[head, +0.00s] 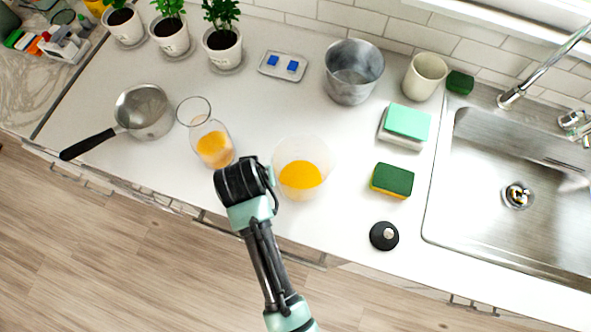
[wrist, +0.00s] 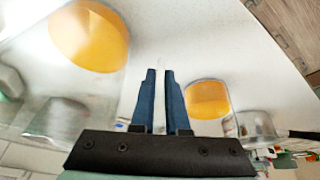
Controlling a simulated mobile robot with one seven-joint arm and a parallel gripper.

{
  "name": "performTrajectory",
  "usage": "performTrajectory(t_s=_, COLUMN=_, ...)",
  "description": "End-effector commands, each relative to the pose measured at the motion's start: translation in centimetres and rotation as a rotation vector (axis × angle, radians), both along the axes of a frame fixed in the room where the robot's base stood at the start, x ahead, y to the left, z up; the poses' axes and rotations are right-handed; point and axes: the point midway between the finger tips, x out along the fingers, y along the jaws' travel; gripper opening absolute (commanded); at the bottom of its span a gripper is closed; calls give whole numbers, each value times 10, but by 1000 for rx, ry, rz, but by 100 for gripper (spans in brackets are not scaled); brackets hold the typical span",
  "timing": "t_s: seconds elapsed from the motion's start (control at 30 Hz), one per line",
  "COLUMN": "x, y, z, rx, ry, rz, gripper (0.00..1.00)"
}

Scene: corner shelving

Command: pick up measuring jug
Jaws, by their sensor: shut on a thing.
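The measuring jug (head: 301,160) is a clear vessel with orange liquid in its bottom, near the counter's front edge in the head view. It shows large and close on the left of the wrist view (wrist: 88,38). My gripper (wrist: 159,75) is at the jug's left side in the head view, its blue fingers nearly together and shut on the jug. The exact part gripped is hard to make out. In the head view my wrist hides the fingers. I cannot tell whether the jug is clear of the counter.
A glass carafe (head: 213,148) with orange liquid stands close left of my gripper. A saucepan (head: 146,112) is farther left. A metal pot (head: 353,75) stands behind. Sponges (head: 392,180) and a black lid (head: 384,236) lie right, before the sink (head: 500,200).

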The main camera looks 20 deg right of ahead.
Motion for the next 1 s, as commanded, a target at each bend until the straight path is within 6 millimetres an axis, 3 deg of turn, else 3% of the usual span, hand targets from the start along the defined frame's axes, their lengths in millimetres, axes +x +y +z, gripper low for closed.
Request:
performTrajectory(t_s=0.67, x=1, y=0, z=4, rx=0, ry=-3, rz=0, gripper=0)
performTrajectory(t_s=1.0, x=2, y=0, z=28, rx=0, ry=-6, rz=1, gripper=0)
